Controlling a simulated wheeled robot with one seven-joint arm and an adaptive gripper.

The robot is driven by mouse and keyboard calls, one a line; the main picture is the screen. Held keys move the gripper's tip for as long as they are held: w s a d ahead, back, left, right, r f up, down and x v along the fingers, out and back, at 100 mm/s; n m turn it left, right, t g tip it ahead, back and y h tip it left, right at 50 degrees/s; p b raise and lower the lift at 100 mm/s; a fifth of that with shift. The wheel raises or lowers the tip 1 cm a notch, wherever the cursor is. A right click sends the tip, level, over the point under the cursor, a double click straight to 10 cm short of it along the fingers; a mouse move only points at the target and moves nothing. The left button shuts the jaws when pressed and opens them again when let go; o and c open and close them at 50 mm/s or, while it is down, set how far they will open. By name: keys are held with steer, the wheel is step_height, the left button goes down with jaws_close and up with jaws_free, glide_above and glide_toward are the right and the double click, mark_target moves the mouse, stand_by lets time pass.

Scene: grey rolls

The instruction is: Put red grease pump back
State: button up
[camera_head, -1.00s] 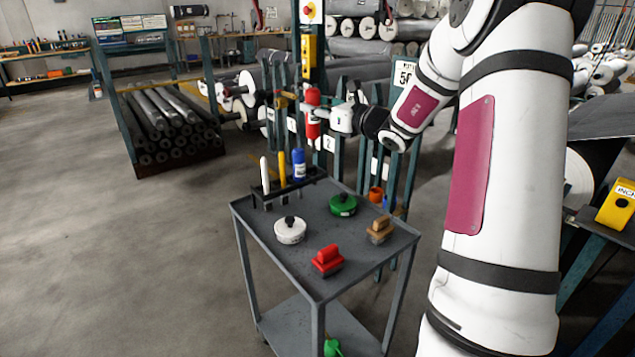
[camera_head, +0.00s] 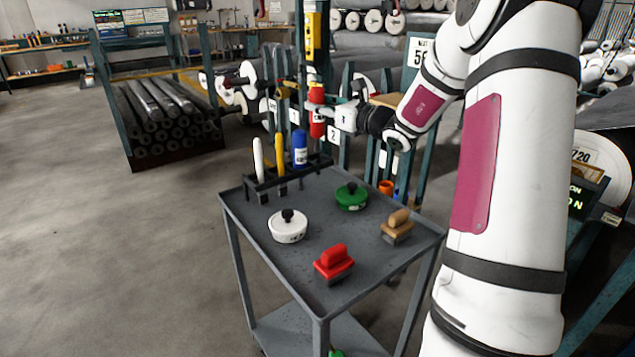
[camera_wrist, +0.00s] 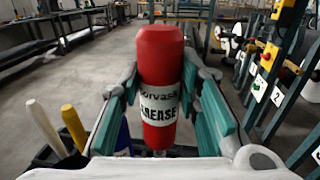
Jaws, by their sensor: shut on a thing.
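The red grease pump (camera_head: 317,112) is upright in my gripper (camera_head: 328,116), above the back edge of the grey cart (camera_head: 262,212). In the wrist view the red grease pump (camera_wrist: 161,60) stands between the two green fingers of my gripper (camera_wrist: 160,90), which are shut on it; its white label reads "GREASE" in part. A black rack (camera_head: 292,172) on the cart's back edge holds a white marker (camera_head: 258,156), a yellow one (camera_head: 280,153) and a blue bottle (camera_head: 300,148). The pump's lower end is apart from the rack in the head view.
On the cart top are a white round tin (camera_head: 289,228), a green tin (camera_head: 351,197), a red-handled block (camera_head: 334,262) and a brown-handled brush (camera_head: 397,226). Teal posts (camera_head: 405,178) of a roll rack stand behind the cart. Open floor lies to the left.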

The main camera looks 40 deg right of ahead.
step_height(320, 180, down, 10)
steer(key=b, duration=0.3)
steer(key=shift+r, duration=0.1)
stand_by(0.3)
steer(key=o, duration=0.9)
